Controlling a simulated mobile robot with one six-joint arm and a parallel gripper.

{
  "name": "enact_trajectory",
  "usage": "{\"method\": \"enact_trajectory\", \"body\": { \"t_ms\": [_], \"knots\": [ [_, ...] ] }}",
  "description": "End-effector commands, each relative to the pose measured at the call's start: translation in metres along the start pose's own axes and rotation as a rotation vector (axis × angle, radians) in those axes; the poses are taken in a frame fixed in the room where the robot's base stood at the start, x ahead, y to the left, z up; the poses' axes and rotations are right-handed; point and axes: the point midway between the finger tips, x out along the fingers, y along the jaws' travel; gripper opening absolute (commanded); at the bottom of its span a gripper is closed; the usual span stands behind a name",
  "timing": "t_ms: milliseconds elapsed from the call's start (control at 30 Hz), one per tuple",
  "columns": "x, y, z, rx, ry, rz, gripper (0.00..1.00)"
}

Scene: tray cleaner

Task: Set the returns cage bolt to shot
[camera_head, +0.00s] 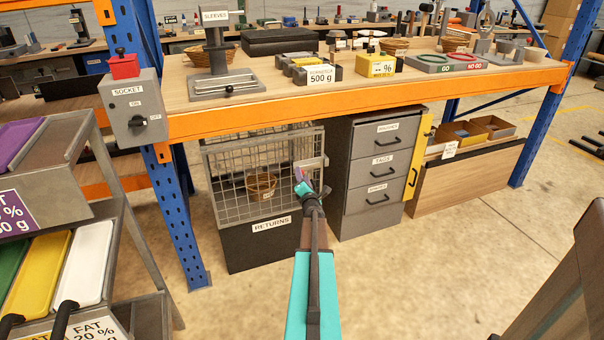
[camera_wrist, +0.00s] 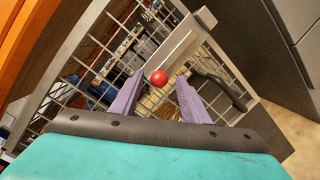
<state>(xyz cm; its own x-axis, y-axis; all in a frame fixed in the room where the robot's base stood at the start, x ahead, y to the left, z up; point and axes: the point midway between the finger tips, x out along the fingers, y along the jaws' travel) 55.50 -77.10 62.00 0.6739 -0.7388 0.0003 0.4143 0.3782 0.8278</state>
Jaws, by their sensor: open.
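The returns cage (camera_head: 222,180) is a grey wire-mesh box on a black base labelled RETURNS, under the bench. A pale bolt housing (camera_head: 312,162) sits at its upper right front edge. In the wrist view the bolt housing (camera_wrist: 187,42) lies slantwise along the mesh door frame, with a red ball knob (camera_wrist: 159,78) at its lower side. I cannot tell from these views whether the bolt is shot or drawn. My gripper (camera_head: 304,180) is open in front of the bolt. In the wrist view its purple fingers (camera_wrist: 158,90) lie either side of the knob, with no clear contact.
A grey drawer unit (camera_head: 346,160) stands close on the right. The orange bench edge (camera_head: 370,96) runs above, and a blue post (camera_head: 172,210) stands left. The floor in front is clear.

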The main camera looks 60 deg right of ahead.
Motion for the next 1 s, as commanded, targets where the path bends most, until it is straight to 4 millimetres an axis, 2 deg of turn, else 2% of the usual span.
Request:
{"method": "enact_trajectory", "body": {
  "t_ms": [100,300,767,800,1000],
  "knots": [
    [0.013,0.000,0.000,0.000,0.000,0.000,0.42],
    [0.026,0.000,0.000,0.000,0.000,0.000,0.42],
    [0.031,0.000,0.000,-0.001,0.000,0.000,0.42],
    [0.031,0.000,0.000,-0.001,0.000,0.000,0.40],
    [0.031,0.000,0.000,-0.001,0.000,-0.001,0.06]
  ]
}}
